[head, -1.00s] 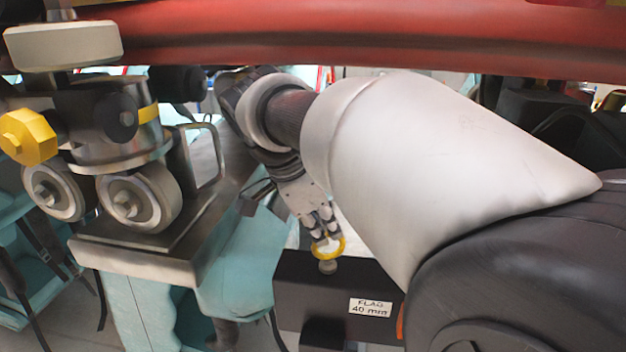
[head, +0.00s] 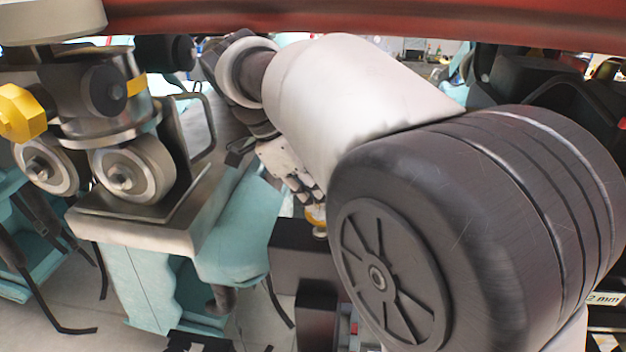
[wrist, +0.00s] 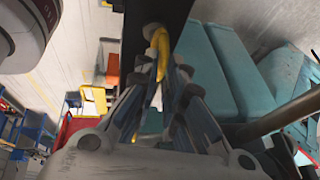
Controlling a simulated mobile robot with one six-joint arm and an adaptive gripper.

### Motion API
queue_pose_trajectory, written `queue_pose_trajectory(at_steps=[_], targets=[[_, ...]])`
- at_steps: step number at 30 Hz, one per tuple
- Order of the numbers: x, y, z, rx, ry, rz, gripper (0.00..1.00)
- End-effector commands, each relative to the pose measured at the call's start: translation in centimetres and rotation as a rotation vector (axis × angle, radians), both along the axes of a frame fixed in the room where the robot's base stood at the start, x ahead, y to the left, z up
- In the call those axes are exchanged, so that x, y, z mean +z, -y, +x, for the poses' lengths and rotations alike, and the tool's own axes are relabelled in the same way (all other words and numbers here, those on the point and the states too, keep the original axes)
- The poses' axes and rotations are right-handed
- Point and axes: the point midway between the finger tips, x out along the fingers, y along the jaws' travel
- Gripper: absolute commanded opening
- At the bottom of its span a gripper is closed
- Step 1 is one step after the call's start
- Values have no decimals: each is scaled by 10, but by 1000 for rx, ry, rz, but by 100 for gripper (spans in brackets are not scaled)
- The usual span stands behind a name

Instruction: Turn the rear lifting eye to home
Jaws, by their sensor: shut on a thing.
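The yellow lifting eye (head: 317,215) stands on a dark block (head: 303,253) in the head view, partly hidden by my fingers and arm. In the wrist view the yellow ring (wrist: 161,47) shows edge-on between the fingertips. My gripper (head: 310,195) is shut on this ring from above; in the wrist view the two fingers (wrist: 162,78) close in on either side of it. The eye's angle is hard to read in the head view because my arm covers much of it. Whether it is the rear eye cannot be told.
A steel bracket with grey wheels (head: 132,172) and a yellow hex nut (head: 20,112) stands at the left. A red rail (head: 350,18) crosses the top. Teal seats (head: 240,225) lie left of the block. A partly hidden label (head: 604,299) shows at the right.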

Motion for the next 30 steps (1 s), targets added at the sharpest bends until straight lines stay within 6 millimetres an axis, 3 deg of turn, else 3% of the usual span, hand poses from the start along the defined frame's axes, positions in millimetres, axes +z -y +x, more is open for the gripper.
queue_pose_trajectory(at_steps=[5,6,14,25,30], targets=[[0,0,0,0,2,0,0],[0,0,0,0,2,0,12],[0,0,0,1,0,0,29],[2,-1,0,2,0,0,29],[22,-11,-2,5,3,2,29]])
